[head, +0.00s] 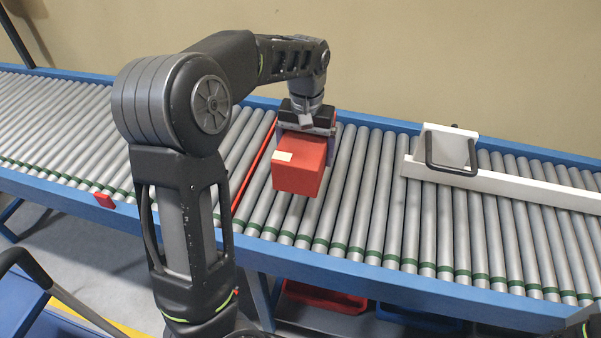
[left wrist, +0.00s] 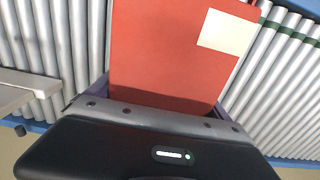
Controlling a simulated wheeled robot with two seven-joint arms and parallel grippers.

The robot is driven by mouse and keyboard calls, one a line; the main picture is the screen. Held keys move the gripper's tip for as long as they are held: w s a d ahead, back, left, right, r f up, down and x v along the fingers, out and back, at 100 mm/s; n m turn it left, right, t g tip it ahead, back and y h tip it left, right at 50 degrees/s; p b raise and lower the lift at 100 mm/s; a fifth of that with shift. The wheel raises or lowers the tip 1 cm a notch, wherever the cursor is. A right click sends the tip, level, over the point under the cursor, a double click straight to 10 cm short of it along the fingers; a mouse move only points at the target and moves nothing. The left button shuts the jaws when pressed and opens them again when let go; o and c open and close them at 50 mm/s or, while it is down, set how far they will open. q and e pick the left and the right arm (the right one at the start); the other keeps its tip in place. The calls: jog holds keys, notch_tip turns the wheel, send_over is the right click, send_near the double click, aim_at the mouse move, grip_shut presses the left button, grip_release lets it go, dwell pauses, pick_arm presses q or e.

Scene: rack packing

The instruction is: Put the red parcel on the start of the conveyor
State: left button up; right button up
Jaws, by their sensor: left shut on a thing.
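The red parcel (head: 300,166) is a box with a pale label, held over the conveyor rollers in the head view. My left gripper (head: 306,128) is shut on it from above and behind. In the left wrist view the parcel (left wrist: 165,55) fills the space between the fingers, with its label at the upper right. The conveyor (head: 350,190) has grey rollers, green bands and blue side rails. A thin red strip (head: 254,170) lies across the rollers just left of the parcel. I cannot tell whether the parcel touches the rollers. My right gripper is not in view.
A white guide bar with a black-handled block (head: 450,148) stands on the conveyor to the right. A red tab (head: 104,200) sits on the front rail at left. A red bin (head: 325,297) and a blue bin (head: 415,318) are under the conveyor.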

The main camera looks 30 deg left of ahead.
pick_arm(q)
jog(key=shift+f, duration=3.1)
jog(key=shift+f, duration=1.85)
jog(key=shift+f+b, duration=0.1)
jog(key=shift+b, duration=0.2)
jog(key=shift+f, duration=0.1)
jog(key=o, duration=1.7)
jog(key=shift+o, duration=0.2)
